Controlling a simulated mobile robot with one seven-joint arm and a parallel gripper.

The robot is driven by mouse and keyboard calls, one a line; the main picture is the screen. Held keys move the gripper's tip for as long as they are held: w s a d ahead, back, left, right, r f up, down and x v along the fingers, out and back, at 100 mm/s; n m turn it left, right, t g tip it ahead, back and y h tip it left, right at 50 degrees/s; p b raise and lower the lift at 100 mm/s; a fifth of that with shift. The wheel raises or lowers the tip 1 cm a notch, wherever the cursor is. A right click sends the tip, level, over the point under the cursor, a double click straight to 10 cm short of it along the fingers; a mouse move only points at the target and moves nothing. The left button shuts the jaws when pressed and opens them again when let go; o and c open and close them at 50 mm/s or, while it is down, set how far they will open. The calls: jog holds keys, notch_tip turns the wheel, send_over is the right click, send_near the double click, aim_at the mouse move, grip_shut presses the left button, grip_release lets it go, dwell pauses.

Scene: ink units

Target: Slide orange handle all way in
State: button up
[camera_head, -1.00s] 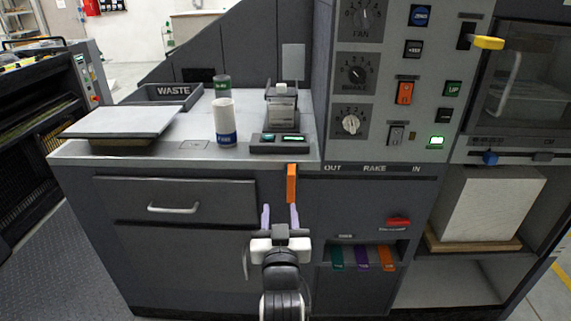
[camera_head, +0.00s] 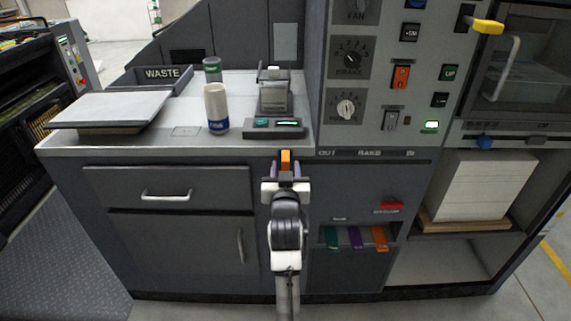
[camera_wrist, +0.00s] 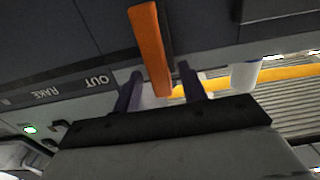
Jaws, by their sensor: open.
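The orange handle (camera_head: 286,157) is an upright bar at the left, OUT end of the strip labelled OUT, RAKE, IN, just below the counter edge. It also shows in the wrist view (camera_wrist: 151,48), where its end reaches between the fingers. My gripper (camera_head: 286,170) is open, with its two purple fingers apart, one on each side of the handle. In the wrist view the gripper (camera_wrist: 160,85) shows a gap between each finger and the handle. In the head view the lower part of the handle is hidden by my gripper.
The OUT-RAKE-IN strip (camera_head: 367,154) runs right from the handle. A drawer handle (camera_head: 166,196) sticks out at left.

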jog(key=shift+w, duration=0.65)
grip_shut()
